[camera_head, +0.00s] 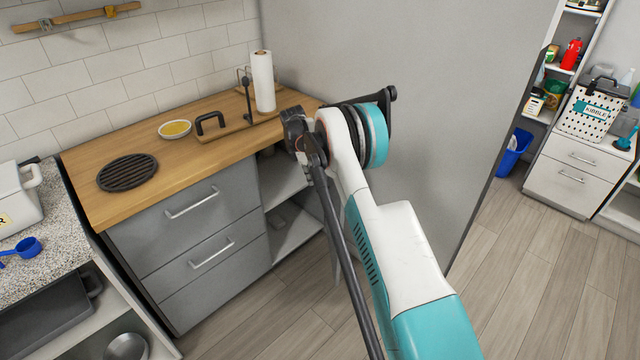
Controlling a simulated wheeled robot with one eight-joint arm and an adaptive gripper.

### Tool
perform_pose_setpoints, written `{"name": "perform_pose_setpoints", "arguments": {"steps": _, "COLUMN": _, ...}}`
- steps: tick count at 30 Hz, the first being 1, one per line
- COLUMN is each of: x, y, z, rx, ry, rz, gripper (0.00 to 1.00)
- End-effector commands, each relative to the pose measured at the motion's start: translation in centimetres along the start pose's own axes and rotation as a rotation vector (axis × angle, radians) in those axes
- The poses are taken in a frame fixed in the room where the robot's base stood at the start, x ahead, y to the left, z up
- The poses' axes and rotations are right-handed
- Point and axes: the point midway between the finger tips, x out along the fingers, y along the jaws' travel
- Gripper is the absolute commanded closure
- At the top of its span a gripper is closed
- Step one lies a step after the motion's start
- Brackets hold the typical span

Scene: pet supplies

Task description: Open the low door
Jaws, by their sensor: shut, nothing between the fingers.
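I see no low door for certain. The grey base cabinet (190,238) under the wooden counter shows two drawer fronts with bar handles. To their right is an open-fronted section (290,225) with white shelves. My white and teal arm (385,235) reaches in front of that section's right part and of a tall grey panel (430,70). A narrow pale upright shape below the arm's bend is mostly hidden, and I cannot tell what it is. No gripper fingers can be made out at the arm's dark far end.
The wooden counter (85,205) bears a round black trivet (127,172), a small bowl (174,129) and a paper towel roll (263,82). A speckled counter (65,270) is at the left. The wooden floor (540,290) is clear at the right, before a white drawer cabinet (563,181).

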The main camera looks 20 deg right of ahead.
Motion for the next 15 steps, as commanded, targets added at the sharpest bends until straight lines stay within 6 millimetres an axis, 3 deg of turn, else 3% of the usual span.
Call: {"name": "perform_pose_setpoints", "arguments": {"steps": 15, "x": 9.2, "y": 0.0, "z": 0.0, "rx": 0.003, "ry": 0.000, "rz": 0.001, "gripper": 1.00}}
